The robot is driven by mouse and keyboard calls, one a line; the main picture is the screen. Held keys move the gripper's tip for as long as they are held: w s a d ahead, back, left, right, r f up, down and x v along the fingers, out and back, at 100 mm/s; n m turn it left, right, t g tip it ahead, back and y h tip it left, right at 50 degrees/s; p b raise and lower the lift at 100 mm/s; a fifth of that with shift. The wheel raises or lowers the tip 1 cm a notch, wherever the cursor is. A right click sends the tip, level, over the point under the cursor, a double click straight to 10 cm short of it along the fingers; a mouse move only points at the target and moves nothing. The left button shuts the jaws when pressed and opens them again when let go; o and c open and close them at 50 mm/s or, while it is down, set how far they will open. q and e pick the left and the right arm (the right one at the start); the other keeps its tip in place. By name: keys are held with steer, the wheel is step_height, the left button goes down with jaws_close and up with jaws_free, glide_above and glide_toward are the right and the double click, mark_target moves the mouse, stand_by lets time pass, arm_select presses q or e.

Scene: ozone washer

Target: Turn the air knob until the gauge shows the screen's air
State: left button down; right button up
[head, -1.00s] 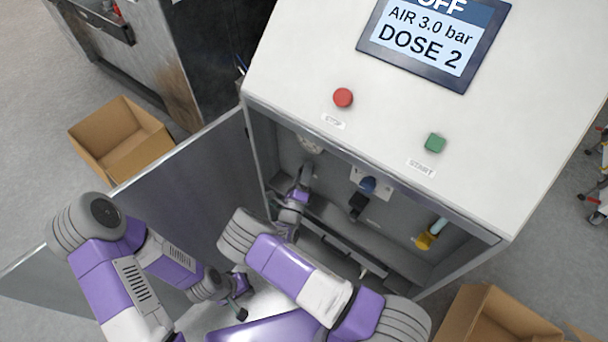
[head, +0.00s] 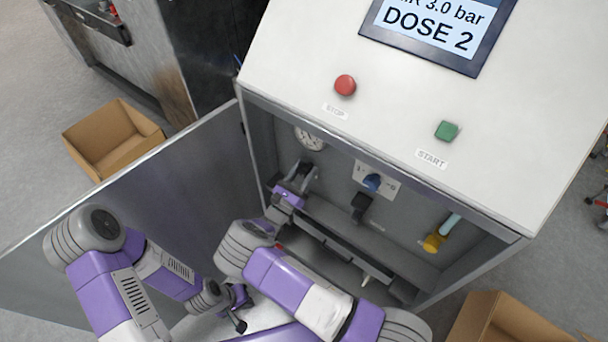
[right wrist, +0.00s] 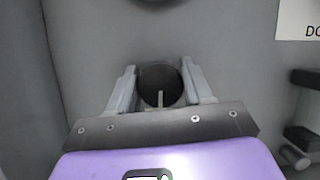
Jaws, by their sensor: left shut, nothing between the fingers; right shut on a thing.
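The air knob (right wrist: 160,84) is a dark round knob, seen in the right wrist view between the fingers of my right gripper (right wrist: 162,92), which is shut on it. In the head view my right gripper (head: 303,172) reaches into the open cabinet and hides the knob. The round white gauge (head: 310,138) is on the back wall just above; its reading is too small to tell. The screen (head: 436,28) is cut by the top edge and shows 3.0 bar and DOSE 2. My left gripper (head: 238,312) is shut and empty, low outside the cabinet.
The open door (head: 150,195) stands at left. Red (head: 345,85) and green (head: 447,131) buttons are on the top panel. Cardboard boxes flank the machine.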

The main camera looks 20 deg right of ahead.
steer(key=m+g+h+b, duration=0.1)
steer(key=m, duration=0.1)
steer(key=m+g, duration=0.1)
steer(key=m, duration=0.2)
steer(key=shift+m+g+h+b, duration=0.3)
steer(key=shift+h+b, duration=0.05)
steer(key=shift+h, duration=0.05)
steer(key=shift+m+g+h+b, duration=0.25)
steer(key=shift+m+g, duration=0.5)
steer(key=shift+m, duration=0.6)
steer(key=shift+m+g+h+b, duration=0.15)
steer(key=shift+m+g+b, duration=0.2)
steer(key=shift+m+g, duration=0.7)
steer(key=shift+r+m+t, duration=0.1)
steer(key=shift+m+t, duration=0.2)
steer(key=shift+m, duration=0.1)
steer(key=o, duration=1)
steer(key=shift+s, duration=0.1)
steer(key=p+v, duration=0.1)
steer(key=v, duration=0.6)
steer(key=shift+s+a, duration=0.1)
steer(key=shift+a, duration=0.15)
